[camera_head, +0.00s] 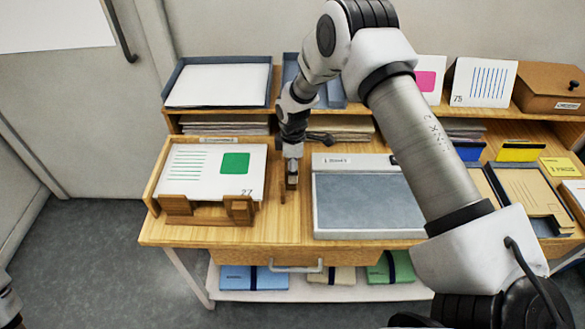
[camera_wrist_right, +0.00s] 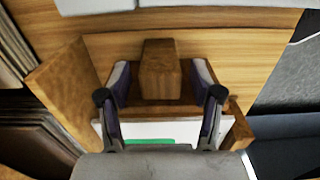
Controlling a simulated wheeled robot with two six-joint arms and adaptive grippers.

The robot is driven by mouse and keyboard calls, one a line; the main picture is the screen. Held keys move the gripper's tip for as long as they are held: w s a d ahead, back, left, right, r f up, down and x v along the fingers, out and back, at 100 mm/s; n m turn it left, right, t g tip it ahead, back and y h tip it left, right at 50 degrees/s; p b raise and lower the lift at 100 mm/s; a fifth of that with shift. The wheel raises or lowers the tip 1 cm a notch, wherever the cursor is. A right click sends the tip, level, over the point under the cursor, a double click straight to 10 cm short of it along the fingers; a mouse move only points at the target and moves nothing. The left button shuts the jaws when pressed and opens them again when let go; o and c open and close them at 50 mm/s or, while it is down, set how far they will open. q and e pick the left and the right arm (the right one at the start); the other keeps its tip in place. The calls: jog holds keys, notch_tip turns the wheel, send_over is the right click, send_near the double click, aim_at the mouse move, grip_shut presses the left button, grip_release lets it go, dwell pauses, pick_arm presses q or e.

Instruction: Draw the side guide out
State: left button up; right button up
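A wooden tray (camera_head: 152,187) on the left of the desk holds a white card stack (camera_head: 195,172) with a green square and the number 27. My right gripper (camera_head: 290,188) points down just right of this tray. In the right wrist view my right gripper (camera_wrist_right: 160,82) is open, its two fingers on either side of a wooden block (camera_wrist_right: 158,68), apparently the side guide's grip, with gaps to both sides. The white card edge (camera_wrist_right: 150,132) shows below it. Only a piece of my left arm shows at the left edge; its gripper is out of view.
A grey-blue flat tray (camera_head: 365,200) lies right of the gripper. A shelf behind holds papers, a blue paper tray (camera_head: 218,86) and a wooden box (camera_head: 550,88). A drawer handle (camera_head: 295,267) is in front. Bare desk lies between the two trays.

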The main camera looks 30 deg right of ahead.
jog(key=shift+d, duration=0.1)
jog(key=shift+w+r, duration=0.1)
jog(key=shift+r, duration=0.2)
notch_tip(320, 180, up, 11)
jog(key=shift+r, duration=0.2)
